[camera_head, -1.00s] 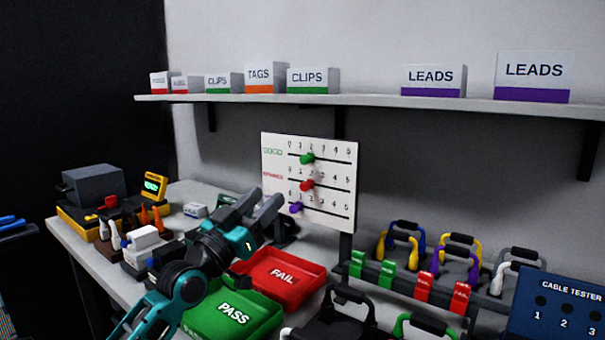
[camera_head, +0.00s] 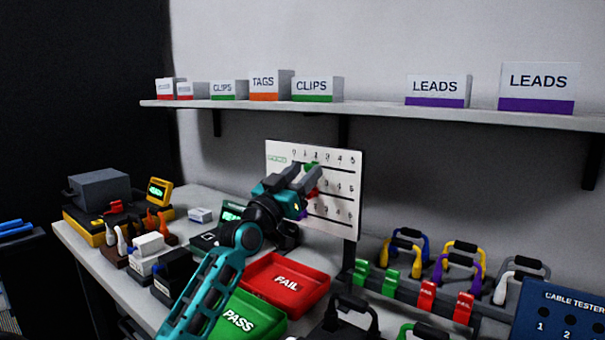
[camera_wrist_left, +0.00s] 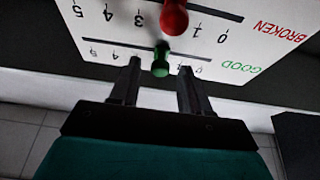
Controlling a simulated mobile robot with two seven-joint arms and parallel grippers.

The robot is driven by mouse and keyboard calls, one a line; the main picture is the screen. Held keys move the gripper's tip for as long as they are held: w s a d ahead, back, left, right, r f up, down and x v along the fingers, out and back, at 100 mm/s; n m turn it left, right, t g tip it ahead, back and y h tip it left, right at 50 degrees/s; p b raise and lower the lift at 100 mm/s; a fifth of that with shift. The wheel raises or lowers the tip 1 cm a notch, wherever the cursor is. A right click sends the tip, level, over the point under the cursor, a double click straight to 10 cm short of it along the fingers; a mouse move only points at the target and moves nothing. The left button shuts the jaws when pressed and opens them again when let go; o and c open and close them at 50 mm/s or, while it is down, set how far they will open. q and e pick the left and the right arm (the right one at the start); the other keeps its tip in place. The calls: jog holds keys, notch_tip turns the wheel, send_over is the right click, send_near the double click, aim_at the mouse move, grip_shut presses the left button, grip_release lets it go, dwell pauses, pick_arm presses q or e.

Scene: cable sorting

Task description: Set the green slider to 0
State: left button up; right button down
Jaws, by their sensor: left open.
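The white slider board (camera_head: 345,170) stands upright behind the bench, with numbered scales 0 to 5. The green slider (camera_head: 309,166) is on the top row, at about 2, partly covered by my gripper. In the left wrist view, which shows the board upside down, the green slider (camera_wrist_left: 160,62) is between my open fingertips, with a gap on each side. My left gripper (camera_head: 308,174) is open and reaches up to the board; its fingers also show in the wrist view (camera_wrist_left: 159,68). I cannot tell whether it touches the knob. My right gripper is not in view.
The red slider (camera_wrist_left: 173,18) is close to the green one, on the BROKEN row. A purple slider (camera_head: 303,215) is partly hidden. A shelf (camera_head: 385,112) with labelled boxes runs above. The red FAIL tray (camera_head: 300,270) and green PASS tray (camera_head: 265,305) lie below.

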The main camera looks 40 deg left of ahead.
pick_arm(q)
jog(key=shift+w, duration=0.1)
jog(key=shift+c, duration=0.2)
grip_shut()
dwell(0.5)
